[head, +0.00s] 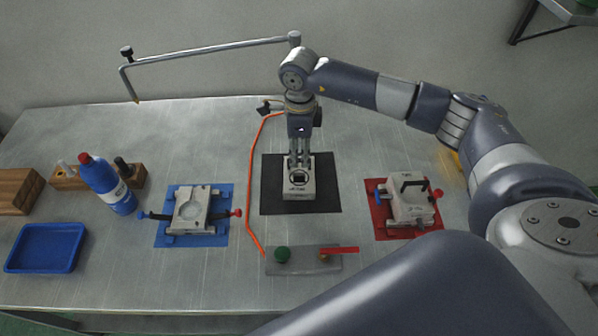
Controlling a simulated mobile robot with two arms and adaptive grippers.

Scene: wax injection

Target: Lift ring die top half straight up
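A pale die block (299,194) sits on the black mat (273,198) in the middle of the table. It has a dark round recess in its top and small lettering on its front, too small to read. My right gripper (300,162) points straight down over the back part of this block, its two fingers close to or touching it. The fingers look slightly apart; whether they clamp anything is not clear. Whether the block is one half or two stacked halves cannot be told. My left gripper is out of view.
An open die (190,213) lies on a blue mat (226,198); a black-handled die (411,207) is on a red mat (377,226). An orange hose (249,195) runs left of the black mat. A control plate (302,268), blue bottle (106,184) and blue tray (45,246) stand nearby.

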